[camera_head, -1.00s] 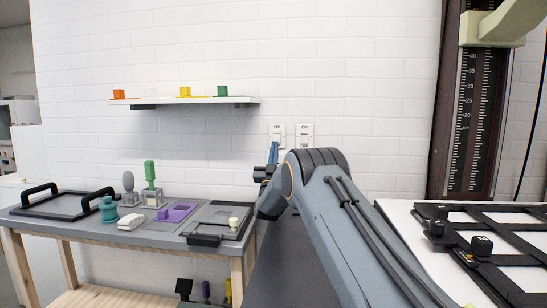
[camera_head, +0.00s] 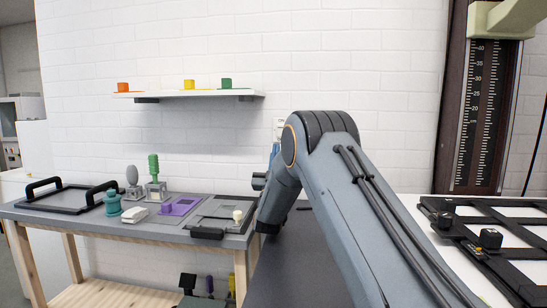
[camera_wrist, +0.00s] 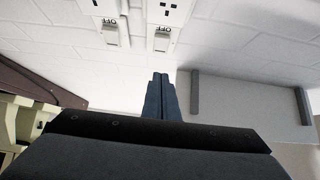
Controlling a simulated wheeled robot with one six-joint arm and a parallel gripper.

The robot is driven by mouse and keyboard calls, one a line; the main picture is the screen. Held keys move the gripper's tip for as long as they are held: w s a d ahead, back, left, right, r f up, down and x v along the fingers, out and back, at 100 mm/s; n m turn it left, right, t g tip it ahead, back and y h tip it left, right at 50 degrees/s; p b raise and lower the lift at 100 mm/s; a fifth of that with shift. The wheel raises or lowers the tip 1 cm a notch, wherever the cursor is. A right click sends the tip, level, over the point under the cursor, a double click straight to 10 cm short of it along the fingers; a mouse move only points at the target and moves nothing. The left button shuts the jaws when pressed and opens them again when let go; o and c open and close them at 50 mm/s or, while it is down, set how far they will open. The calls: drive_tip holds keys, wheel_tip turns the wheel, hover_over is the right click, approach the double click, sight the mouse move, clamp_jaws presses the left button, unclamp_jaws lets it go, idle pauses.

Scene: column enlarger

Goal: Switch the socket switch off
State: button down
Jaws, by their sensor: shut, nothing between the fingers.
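Two white wall sockets show in the wrist view, a left one (camera_wrist: 95,8) and a right one (camera_wrist: 168,12). Each has a rocker switch, the left switch (camera_wrist: 116,36) and the right switch (camera_wrist: 162,41), with upside-down OFF lettering beside it. I cannot tell which way either rocker is set. My gripper (camera_wrist: 160,77) is shut and empty. Its blue fingertips appear just below the right switch in the picture, with a gap between. In the head view, my arm hides most of the sockets; only an edge of one plate (camera_head: 279,122) shows.
A wall shelf (camera_head: 205,94) with coloured blocks is to the left. A workbench (camera_head: 75,213) below holds a handled tray, a teal bottle and several small items. A ruled column (camera_head: 482,115) and a black-framed easel (camera_head: 490,240) stand to the right.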

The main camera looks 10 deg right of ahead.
drive_tip(key=s, duration=0.1)
drive_tip(key=s+a, duration=0.1)
drive_tip(key=s, duration=0.2)
drive_tip(key=shift+s+a, duration=0.25)
drive_tip(key=shift+s, duration=0.05)
idle(0.4)
